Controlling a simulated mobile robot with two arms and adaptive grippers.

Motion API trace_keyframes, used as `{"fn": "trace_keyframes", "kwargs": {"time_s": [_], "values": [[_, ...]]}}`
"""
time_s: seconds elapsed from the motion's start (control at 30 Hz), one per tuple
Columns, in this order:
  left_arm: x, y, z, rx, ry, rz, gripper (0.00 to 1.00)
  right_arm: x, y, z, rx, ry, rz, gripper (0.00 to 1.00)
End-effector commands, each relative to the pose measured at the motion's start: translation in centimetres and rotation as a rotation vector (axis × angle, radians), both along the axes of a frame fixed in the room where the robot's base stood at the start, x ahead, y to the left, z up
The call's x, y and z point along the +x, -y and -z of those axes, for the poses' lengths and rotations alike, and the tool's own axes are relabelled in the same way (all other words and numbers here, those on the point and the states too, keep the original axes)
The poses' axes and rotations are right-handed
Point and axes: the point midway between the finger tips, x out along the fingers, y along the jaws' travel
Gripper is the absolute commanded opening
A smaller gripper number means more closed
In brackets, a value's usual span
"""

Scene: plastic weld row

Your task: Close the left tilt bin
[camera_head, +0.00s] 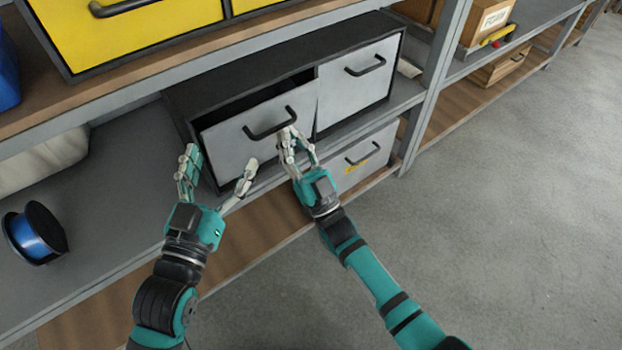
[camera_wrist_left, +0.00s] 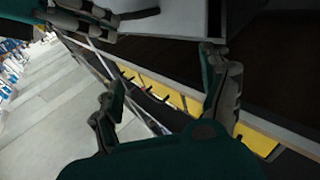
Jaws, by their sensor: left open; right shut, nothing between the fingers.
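The left tilt bin (camera_head: 236,135) has a light grey front with a black handle (camera_head: 270,122). Its front is tilted out at the top, and a dark gap shows behind it. The closed right tilt bin (camera_head: 355,88) sits beside it in the same black cabinet. My left gripper (camera_head: 219,172) is open and empty, in front of the lower left part of the left bin's front. My right gripper (camera_head: 290,145) is shut and empty, by the right end of the handle; I cannot tell whether it touches. In the left wrist view, part of a grey front (camera_wrist_left: 182,17) shows at the top.
A grey shelf upright (camera_head: 433,80) stands right of the cabinet. Yellow bins (camera_head: 140,30) are on the shelf above. A blue spool (camera_head: 35,233) lies at the left. Another grey bin (camera_head: 350,165) is below. The floor at right is clear.

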Motion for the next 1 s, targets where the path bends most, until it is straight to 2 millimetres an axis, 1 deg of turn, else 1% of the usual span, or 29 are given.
{"fn": "trace_keyframes", "kwargs": {"time_s": [0.03,0.13,0.23,0.3,0.4,0.5,0.6,0.8,0.9,1.0], "values": [[0.0,-0.2,1.2,0.024,-0.092,-0.005,0.8,0.2,-0.2,-0.4,-0.012,-0.015,-0.001,0.0],[-0.4,-0.9,4.6,0.071,-0.279,-0.018,0.8,0.5,-0.4,-0.6,-0.026,-0.036,0.0,0.0],[-1.5,-1.6,7.8,0.116,-0.461,-0.029,0.8,0.8,-0.6,-0.8,-0.042,-0.056,-0.001,0.0],[-2.7,-2.2,9.8,0.145,-0.583,-0.037,0.8,1.0,-0.8,-1.0,-0.052,-0.07,-0.001,0.0],[-4.7,-3.1,12.2,0.182,-0.745,-0.047,0.8,1.3,-1.0,-1.2,-0.065,-0.088,-0.001,0.0],[-6.8,-4.0,14.1,0.214,-0.888,-0.057,0.8,1.6,-1.2,-1.3,-0.076,-0.104,-0.001,0.0],[-9.0,-4.7,15.5,0.24,-1.011,-0.065,0.8,1.8,-1.4,-1.4,-0.086,-0.118,-0.001,0.0],[-12.3,-5.8,17.0,0.277,-1.187,-0.076,0.8,2.1,-1.6,-1.7,-0.098,-0.134,-0.001,0.0],[-13.4,-6.2,17.4,0.287,-1.24,-0.08,0.8,2.2,-1.6,-1.7,-0.102,-0.14,-0.001,0.0],[-14.1,-6.3,17.6,0.293,-1.273,-0.081,0.8,2.3,-1.7,-1.7,-0.105,-0.143,-0.001,0.0]]}}
